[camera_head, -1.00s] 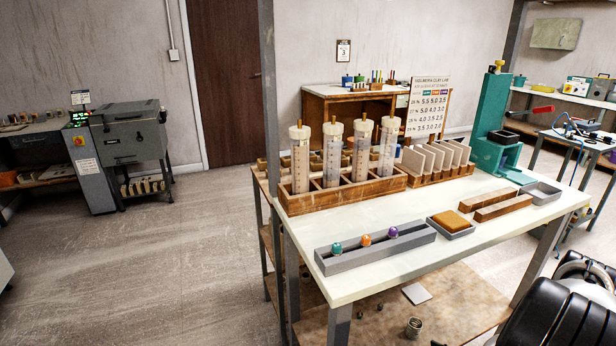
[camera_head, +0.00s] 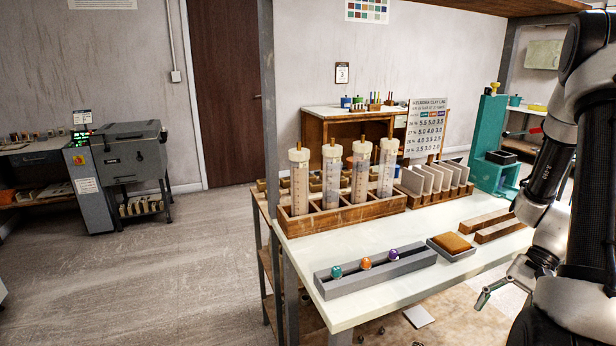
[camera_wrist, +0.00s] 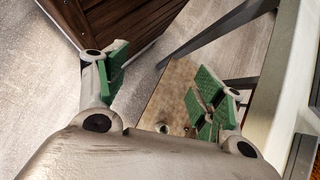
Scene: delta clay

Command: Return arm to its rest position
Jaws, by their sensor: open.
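My arm (camera_head: 548,170) now stands folded at the right side of the head view, in front of the bench's right end. My gripper (camera_head: 497,290) hangs low beside the bench's front edge, partly cut off from clear view by my own arm. In the wrist view my gripper (camera_wrist: 162,85) shows two green-padded fingers spread wide apart, with nothing between them. Behind them lie the floor, the lower shelf and a bench leg.
The white bench (camera_head: 395,295) bears a grey rack (camera_head: 376,270) with three coloured balls, a wooden cylinder rack (camera_head: 345,215), a sponge tray (camera_head: 451,252) and wooden bars (camera_head: 482,219). A teal press (camera_head: 492,140) stands at the far right. The floor (camera_head: 130,270) at left is clear.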

